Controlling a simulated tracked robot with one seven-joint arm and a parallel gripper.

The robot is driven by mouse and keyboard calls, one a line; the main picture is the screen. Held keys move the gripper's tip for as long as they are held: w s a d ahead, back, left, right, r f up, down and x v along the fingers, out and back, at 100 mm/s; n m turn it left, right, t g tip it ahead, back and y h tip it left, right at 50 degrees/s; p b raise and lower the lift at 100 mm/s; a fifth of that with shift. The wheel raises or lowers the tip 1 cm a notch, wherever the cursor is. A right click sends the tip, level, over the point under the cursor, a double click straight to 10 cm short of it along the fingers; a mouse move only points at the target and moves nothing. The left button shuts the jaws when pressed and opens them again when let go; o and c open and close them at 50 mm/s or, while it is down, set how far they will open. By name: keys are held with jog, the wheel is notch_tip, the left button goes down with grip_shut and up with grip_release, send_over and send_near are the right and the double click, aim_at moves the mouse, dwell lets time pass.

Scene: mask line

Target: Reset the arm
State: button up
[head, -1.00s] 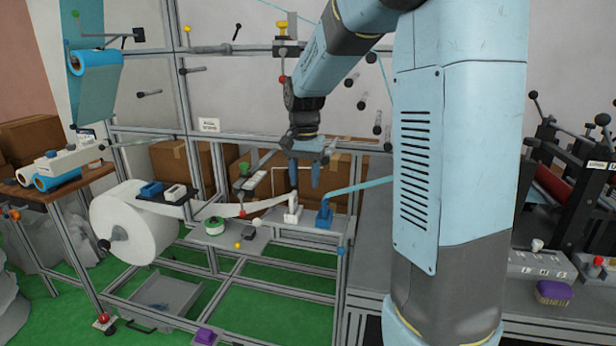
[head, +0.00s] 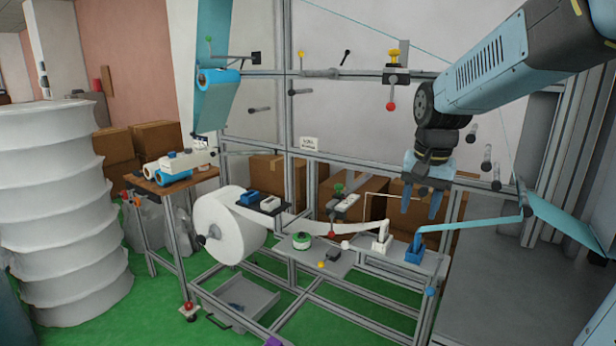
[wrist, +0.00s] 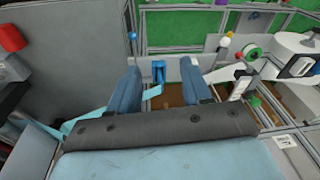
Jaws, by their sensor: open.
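My gripper (head: 421,198) hangs from my blue arm at the right of the head view, fingers pointing down. Its two blue fingers are apart with nothing between them. It is above the right end of the mask line frame, over a blue clamp-like part (head: 414,250) and a white one (head: 381,240). In the wrist view the fingers of my gripper (wrist: 163,88) are spread, and the blue part (wrist: 158,72) shows beyond the gap between them.
A white material roll (head: 232,225) feeds a strip along the metal frame. A blue strip (head: 470,226) runs right from the blue part. A rail with knobs (head: 397,77) is behind my arm. Stacked white rolls (head: 60,210) stand at far left.

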jog(key=s+r+n+t, duration=0.2)
jog(key=s+n+t, duration=0.2)
jog(key=s, duration=1.2)
jog(key=shift+n, duration=0.4)
